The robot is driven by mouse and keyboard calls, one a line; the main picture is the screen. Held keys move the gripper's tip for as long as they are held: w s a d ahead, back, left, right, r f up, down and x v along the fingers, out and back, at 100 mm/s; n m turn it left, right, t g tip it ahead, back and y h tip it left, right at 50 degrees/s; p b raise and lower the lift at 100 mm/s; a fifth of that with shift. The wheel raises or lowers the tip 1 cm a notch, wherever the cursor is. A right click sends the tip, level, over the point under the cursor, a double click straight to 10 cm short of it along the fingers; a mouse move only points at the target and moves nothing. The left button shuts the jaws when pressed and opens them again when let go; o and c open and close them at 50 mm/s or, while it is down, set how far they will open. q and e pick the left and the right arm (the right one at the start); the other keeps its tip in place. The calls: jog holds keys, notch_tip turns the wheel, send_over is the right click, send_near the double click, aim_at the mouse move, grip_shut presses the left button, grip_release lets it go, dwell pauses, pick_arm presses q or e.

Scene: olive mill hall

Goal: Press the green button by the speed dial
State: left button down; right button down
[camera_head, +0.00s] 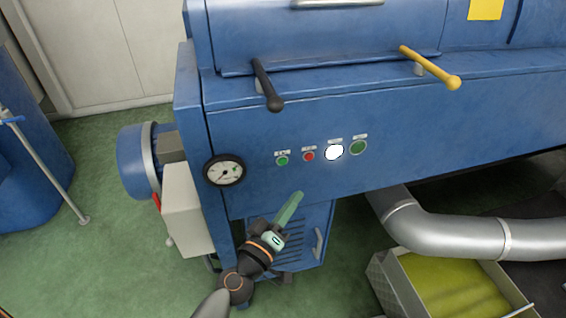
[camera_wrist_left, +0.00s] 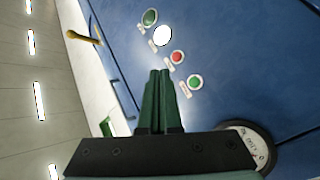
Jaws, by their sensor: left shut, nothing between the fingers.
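The round white dial (camera_head: 224,171) with a black rim sits at the left end of the blue machine's front panel. The small green button (camera_head: 282,160) is just right of it, under a small label. In the left wrist view the green button (camera_wrist_left: 195,82) is right of the fingertips, and the dial (camera_wrist_left: 247,146) is at lower right, partly hidden by the gripper body. My left gripper (camera_head: 299,195) is shut and empty, its green fingers pointing up towards the panel below the buttons. Contact with the panel cannot be told. My right gripper is not in view.
Right of the green button are a red button (camera_head: 309,156), a lit white one (camera_head: 334,152) and a larger green one (camera_head: 359,146). A black lever (camera_head: 266,86) and a yellow lever (camera_head: 431,68) stick out above. A silver pipe (camera_head: 450,233) runs at lower right.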

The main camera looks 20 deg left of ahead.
aim_at(283, 162)
pick_arm(q)
jog(key=shift+w+a, duration=0.8)
jog(key=shift+w, duration=0.4)
jog(key=shift+w+a, duration=0.85)
jog(key=shift+w, duration=0.4)
jog(key=shift+w+a, duration=0.8)
jog(key=shift+w, duration=0.4)
jog(key=shift+w, duration=0.1)
jog(key=shift+w+a, duration=0.25)
jog(key=shift+w+a+b, duration=0.2)
jog(key=shift+w+b, duration=0.15)
jog(key=shift+b, duration=0.05)
jog(key=shift+s, duration=0.1)
jog(key=shift+s+d, duration=0.45)
jog(key=shift+s, duration=0.15)
dwell(0.3)
